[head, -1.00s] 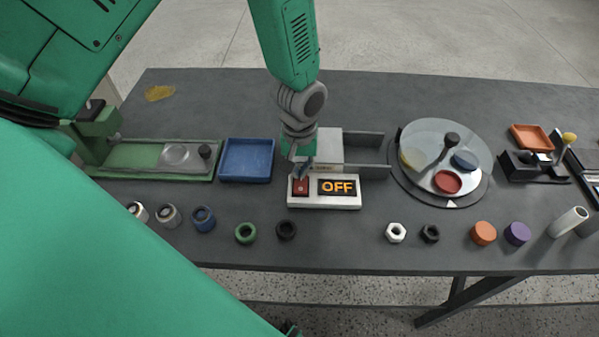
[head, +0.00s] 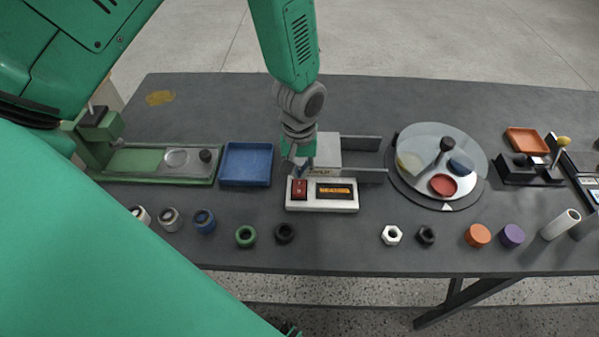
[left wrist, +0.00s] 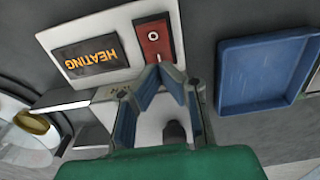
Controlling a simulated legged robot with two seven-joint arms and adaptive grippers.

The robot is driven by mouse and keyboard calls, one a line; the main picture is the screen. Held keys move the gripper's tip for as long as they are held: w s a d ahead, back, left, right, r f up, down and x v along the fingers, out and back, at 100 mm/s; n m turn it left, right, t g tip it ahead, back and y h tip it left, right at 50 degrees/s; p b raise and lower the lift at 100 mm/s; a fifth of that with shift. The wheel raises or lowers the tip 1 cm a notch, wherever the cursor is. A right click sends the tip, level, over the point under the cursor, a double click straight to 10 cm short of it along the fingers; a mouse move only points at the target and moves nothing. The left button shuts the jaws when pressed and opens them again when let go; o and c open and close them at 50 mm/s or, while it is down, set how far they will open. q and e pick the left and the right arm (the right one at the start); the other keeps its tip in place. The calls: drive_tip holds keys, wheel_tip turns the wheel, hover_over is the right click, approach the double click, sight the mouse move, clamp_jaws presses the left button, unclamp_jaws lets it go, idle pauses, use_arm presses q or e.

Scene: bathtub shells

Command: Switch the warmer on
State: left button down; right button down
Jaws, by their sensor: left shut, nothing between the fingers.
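The warmer (head: 337,205) is a white unit near the middle of the table, with a red rocker switch (head: 299,189) and a small display (head: 335,191) on its front panel. In the left wrist view the display (left wrist: 88,56) reads HEATING in orange letters, upside down. The red switch (left wrist: 153,37) there shows a white round mark. My left gripper (head: 301,174) is shut and empty, just behind the switch. In the left wrist view its fingertips (left wrist: 161,72) meet at the switch's near edge; I cannot tell whether they touch it. My right gripper is not in view.
A blue tray (head: 246,181) lies left of the warmer, and a green fixture (head: 130,178) beyond it. A turntable (head: 405,190) with coloured discs stands to the right. Several nuts and caps, such as a green nut (head: 245,236), line the table's front.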

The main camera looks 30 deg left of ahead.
sight(300, 182)
use_arm(q)
wheel_tip(300, 182, up, 3)
drive_tip(key=shift+d+f+p, duration=0.15)
drive_tip(key=shift+f+p, duration=0.05)
drive_tip(key=shift+p, duration=0.7)
drive_tip(key=shift+r+p, duration=1)
drive_tip(key=shift+r, duration=0.1)
